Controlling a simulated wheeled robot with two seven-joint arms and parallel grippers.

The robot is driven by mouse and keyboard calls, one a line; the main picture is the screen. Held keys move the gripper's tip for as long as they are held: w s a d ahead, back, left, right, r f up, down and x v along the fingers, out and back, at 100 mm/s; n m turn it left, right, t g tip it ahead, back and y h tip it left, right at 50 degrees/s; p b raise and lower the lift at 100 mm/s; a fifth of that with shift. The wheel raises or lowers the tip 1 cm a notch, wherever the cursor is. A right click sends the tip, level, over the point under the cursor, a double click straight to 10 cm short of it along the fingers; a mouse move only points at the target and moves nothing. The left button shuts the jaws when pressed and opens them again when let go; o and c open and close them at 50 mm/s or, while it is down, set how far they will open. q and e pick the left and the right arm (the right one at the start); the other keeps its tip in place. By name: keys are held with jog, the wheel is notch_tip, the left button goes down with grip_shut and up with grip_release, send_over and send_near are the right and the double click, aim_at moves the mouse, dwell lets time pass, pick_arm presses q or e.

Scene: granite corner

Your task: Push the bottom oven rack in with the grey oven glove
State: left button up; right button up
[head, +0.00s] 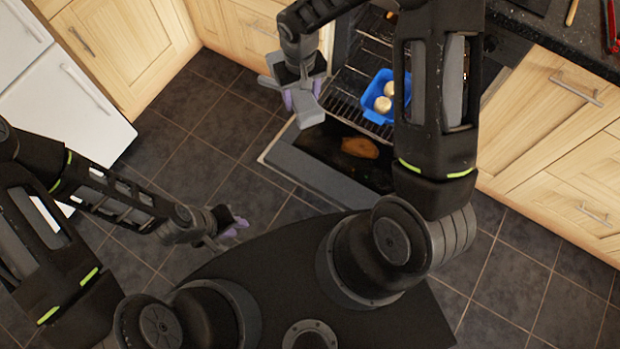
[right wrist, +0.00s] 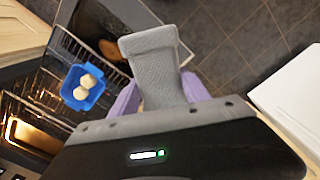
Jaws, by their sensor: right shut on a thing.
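My right gripper (head: 302,92) is shut on the grey oven glove (head: 308,111), in the air to the left of the open oven. In the right wrist view the glove (right wrist: 155,65) stands out between the purple fingers. A wire oven rack (head: 345,98) extends out above the lowered door and carries a blue dish (head: 374,108) with two pale round items. The rack (right wrist: 72,48) and dish (right wrist: 78,97) lie left of the glove in the wrist view, with a gap between. My left gripper (head: 235,227) is open and empty, low over the floor. My right arm hides part of the oven.
The oven door (head: 300,165) is lowered, with a brown item (head: 360,147) seen on or in its dark glass. Wooden cabinets (head: 560,130) flank the oven. A dark counter (head: 560,35) is at upper right. White appliance fronts (head: 60,100) stand left. The tiled floor between is clear.

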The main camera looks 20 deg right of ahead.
jog(key=shift+w+a, duration=0.1)
jog(key=shift+a, duration=0.05)
jog(key=shift+f, duration=0.1)
jog(key=shift+s+f+b, duration=0.2)
jog(key=shift+f+b, duration=0.1)
jog(key=shift+b, duration=0.2)
jog(key=s+f+m+g+y+b, duration=0.1)
jog(key=s+f+m+b, duration=0.4)
jog(key=s+f+b, duration=0.3)
jog(key=s+f+m+g+y+b, duration=0.1)
jog(key=s+f+m+b, duration=0.5)
jog(key=f+b, duration=0.8)
jog(key=s+b, duration=0.2)
jog(key=b, duration=0.5)
jog(key=shift+s+d+f+y, duration=0.25)
jog(key=shift+s+d+y, duration=0.05)
jog(key=shift+s+y, duration=0.1)
jog(key=shift+w+b, duration=0.15)
jog(key=shift+b, duration=0.15)
